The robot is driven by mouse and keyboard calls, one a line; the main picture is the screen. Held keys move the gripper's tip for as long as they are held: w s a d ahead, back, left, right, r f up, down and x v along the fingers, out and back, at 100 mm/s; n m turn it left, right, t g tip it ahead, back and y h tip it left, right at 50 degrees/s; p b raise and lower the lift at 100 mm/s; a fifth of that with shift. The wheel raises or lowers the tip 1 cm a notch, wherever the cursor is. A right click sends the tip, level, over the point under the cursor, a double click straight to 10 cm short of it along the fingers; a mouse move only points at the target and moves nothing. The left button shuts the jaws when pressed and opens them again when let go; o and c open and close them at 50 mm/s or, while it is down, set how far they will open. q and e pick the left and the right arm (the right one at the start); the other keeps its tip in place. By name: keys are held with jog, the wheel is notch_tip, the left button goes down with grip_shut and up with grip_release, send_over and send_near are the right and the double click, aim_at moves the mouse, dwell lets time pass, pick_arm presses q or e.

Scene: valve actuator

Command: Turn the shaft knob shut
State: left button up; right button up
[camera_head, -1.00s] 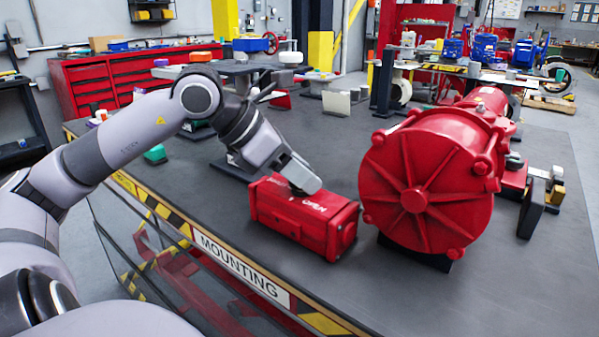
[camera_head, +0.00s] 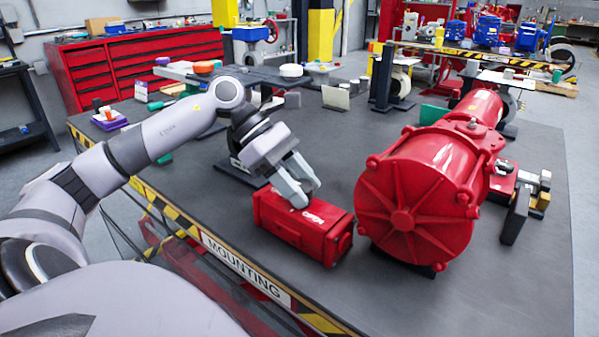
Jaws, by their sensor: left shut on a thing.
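A red box-shaped valve actuator (camera_head: 300,228) lies on the dark table, with white lettering on its top that I can only partly read. My left gripper (camera_head: 304,197) points down at the top of this box, its fingertips at the lettering. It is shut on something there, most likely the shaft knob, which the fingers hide. A large red round-ended actuator (camera_head: 415,200) with a ribbed cover lies just right of the box, apart from the gripper. My right gripper is not in view.
The table (camera_head: 500,300) has a yellow-black striped edge with a "MOUNTING" label (camera_head: 243,272) in front. Bare table lies at the front right. A dark upright plate (camera_head: 515,216) stands at the right. Small items stand at the back.

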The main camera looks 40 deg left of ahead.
pick_arm(q)
jog(key=shift+m, duration=0.3)
jog(key=o, duration=1)
jog(key=shift+o, duration=0.2)
jog(key=shift+r, duration=0.1)
jog(key=v, duration=0.7)
jog(key=shift+w+b, duration=0.1)
jog(key=shift+b, duration=0.2)
